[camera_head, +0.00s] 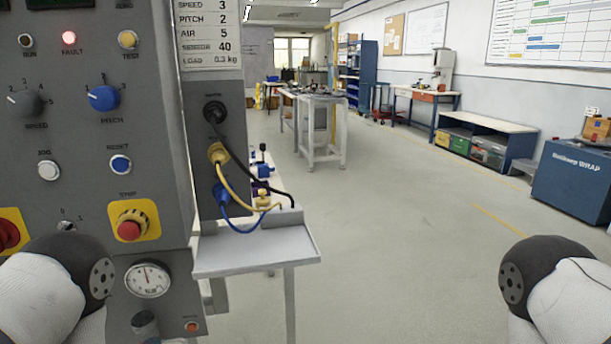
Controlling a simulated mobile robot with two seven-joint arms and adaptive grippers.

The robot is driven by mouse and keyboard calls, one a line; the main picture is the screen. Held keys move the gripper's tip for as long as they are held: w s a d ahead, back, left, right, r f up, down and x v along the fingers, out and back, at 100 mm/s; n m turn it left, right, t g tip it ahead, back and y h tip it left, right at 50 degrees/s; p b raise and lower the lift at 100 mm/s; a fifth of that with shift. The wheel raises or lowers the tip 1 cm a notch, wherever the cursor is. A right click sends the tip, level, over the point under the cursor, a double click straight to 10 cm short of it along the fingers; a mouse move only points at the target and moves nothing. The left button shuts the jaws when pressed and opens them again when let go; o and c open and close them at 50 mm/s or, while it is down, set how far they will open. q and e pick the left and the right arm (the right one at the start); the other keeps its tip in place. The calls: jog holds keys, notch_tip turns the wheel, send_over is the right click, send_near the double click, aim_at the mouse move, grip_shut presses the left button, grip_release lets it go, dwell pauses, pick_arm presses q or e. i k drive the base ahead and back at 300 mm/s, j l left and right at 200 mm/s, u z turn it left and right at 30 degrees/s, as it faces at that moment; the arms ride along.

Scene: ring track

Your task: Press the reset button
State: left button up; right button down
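A grey control panel stands close in front of me on the left of the head view. The reset button (120,165) is a blue round button with a pale ring, under a label reading RESET. The FAULT lamp (69,38) above it glows red. The lower left corner shows part of my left arm, a white link with a dark joint, in front of the panel's lower part. The lower right corner shows a like part of my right arm, over open floor. Neither gripper shows in the view.
Near the reset button are a white JOG button (48,171), a blue PITCH knob (104,97) and a red stop button (131,229) on yellow. Cables (238,200) loop from the panel's side above a small grey shelf (255,262).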

aim_at(120, 164)
jog(key=u, duration=1.05)
